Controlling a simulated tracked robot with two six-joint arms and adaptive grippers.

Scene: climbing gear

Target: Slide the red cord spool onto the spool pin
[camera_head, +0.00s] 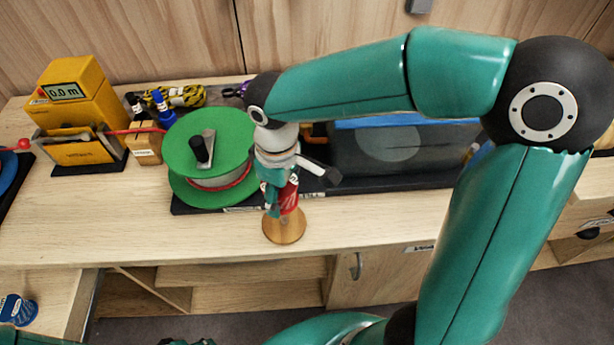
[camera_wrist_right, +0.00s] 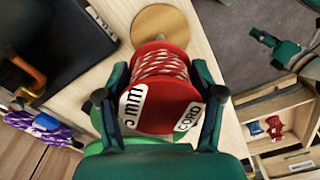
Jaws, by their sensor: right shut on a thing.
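The red cord spool (camera_head: 289,197) is between the fingers of my right gripper (camera_head: 279,190), which is shut on it. In the right wrist view the spool (camera_wrist_right: 163,108) shows red-and-white cord and a flange lettered "mm" and "CORD". A round wooden base (camera_head: 284,231), seemingly that of the spool pin, stands near the table's front edge, just below the spool. It also shows beyond the spool in the right wrist view (camera_wrist_right: 160,24).
A large green reel (camera_head: 207,150) stands close left of my right gripper. The table front left of the wooden base is clear.

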